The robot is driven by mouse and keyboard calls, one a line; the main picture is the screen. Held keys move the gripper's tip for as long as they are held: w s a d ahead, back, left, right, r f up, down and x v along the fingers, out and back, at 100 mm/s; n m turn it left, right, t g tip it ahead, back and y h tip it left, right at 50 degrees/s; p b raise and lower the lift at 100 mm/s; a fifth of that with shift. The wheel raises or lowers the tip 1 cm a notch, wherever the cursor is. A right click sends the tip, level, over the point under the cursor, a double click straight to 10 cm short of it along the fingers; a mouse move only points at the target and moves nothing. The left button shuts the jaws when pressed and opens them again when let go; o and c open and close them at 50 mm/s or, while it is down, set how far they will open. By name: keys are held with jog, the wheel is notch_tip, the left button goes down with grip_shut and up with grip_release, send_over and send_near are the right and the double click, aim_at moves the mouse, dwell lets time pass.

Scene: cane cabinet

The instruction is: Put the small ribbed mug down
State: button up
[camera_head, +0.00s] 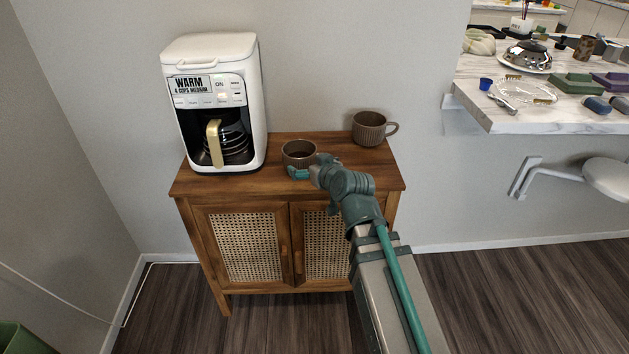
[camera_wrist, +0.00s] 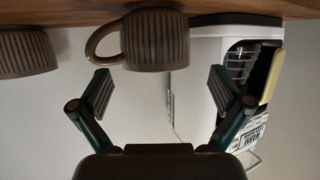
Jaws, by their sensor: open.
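A brown ribbed mug (camera_head: 299,153) stands upright on the cabinet top (camera_head: 235,183), beside the coffee maker. It also shows in the upside-down wrist view (camera_wrist: 154,40), resting on the wood, its handle to the left there. My gripper (camera_head: 312,167) is open just in front of this mug. In the wrist view the spread fingers (camera_wrist: 162,88) have nothing between them; the mug lies beyond their tips. My gripper partly hides the mug in the head view. A second brown ribbed mug (camera_head: 369,128) stands at the back right of the cabinet top, its handle to the right.
A white coffee maker (camera_head: 213,105) with a glass pot and gold handle stands on the left of the cabinet top. The wood is clear at the front left and right. A marble counter (camera_head: 520,121) crowded with items is at the right. A wall stands behind.

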jog(key=shift+s+d+f+b, duration=0.15)
jog(key=shift+f+b, duration=0.1)
jog(key=shift+b, duration=0.9)
jog(key=shift+s+d+b, duration=0.1)
jog(key=shift+s+b, duration=0.2)
jog(key=shift+b, duration=0.85)
jog(key=b, duration=0.1)
jog(key=s+b, duration=0.1)
jog(key=shift+d+r+b, duration=0.25)
jog(key=shift+r+b, duration=0.05)
jog(key=shift+b, duration=0.1)
jog(key=shift+d+r, duration=0.1)
jog(key=c, duration=1.6)
jog(key=shift+o, duration=0.2)
